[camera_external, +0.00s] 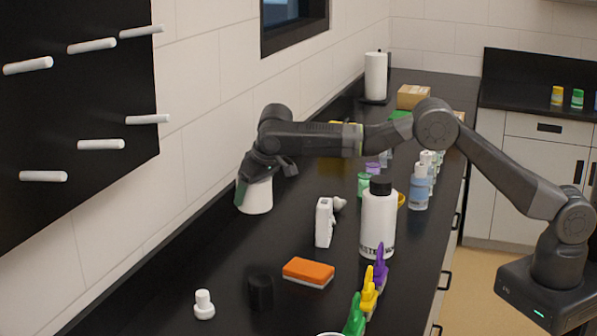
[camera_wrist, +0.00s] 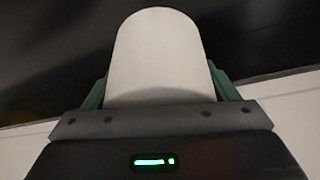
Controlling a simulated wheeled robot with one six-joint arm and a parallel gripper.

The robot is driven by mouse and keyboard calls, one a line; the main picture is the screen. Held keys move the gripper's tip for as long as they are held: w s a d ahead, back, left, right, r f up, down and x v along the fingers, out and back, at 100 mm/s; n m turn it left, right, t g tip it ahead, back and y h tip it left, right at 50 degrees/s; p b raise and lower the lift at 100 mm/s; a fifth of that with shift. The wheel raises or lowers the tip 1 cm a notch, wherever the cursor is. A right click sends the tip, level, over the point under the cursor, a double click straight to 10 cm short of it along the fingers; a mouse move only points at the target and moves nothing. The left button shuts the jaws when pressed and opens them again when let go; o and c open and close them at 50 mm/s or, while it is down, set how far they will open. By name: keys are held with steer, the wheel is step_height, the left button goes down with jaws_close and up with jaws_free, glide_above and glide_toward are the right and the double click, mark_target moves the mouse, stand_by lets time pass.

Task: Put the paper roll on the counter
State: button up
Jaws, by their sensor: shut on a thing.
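A white paper roll (camera_external: 257,197) is held in my gripper (camera_external: 254,187) at the left side of the black counter (camera_external: 225,262), near the wall. The roll's lower end is at or close to the counter top; I cannot tell if it touches. In the wrist view the paper roll (camera_wrist: 158,60) fills the space between the green fingers of my gripper (camera_wrist: 158,88). A second white roll (camera_external: 375,76) stands upright on a holder at the far end of the counter.
An orange sponge (camera_external: 308,272), a white spray head (camera_external: 324,222), a black-capped white bottle (camera_external: 378,220) and several small bottles stand to the right. A small white stopper (camera_external: 204,304) and a black cap (camera_external: 260,291) are nearer. A pegboard (camera_external: 85,110) hangs at left. The counter between roll and stopper is clear.

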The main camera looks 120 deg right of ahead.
steer(key=s+d+m, duration=0.1)
steer(key=s+d, duration=0.6)
steer(key=s, duration=0.4)
steer(key=s+d, duration=0.6)
steer(key=s, duration=0.6)
steer(key=s+d+m, duration=0.1)
steer(key=s+d, duration=0.6)
steer(key=s, duration=0.4)
steer(key=shift+g+h, duration=0.3)
steer(key=shift+w+f+p, duration=0.1)
steer(key=shift+f+p, duration=0.45)
steer(key=shift+f, duration=4.55)
steer(key=o, duration=1)
steer(key=shift+c, duration=0.2)
steer(key=shift+r, duration=0.15)
steer(key=shift+a+r, duration=0.1)
steer(key=shift+r, duration=0.1)
steer(key=b+v, duration=0.2)
steer(key=v, duration=0.9)
steer(key=shift+r, duration=0.35)
steer(key=shift+a, duration=0.1)
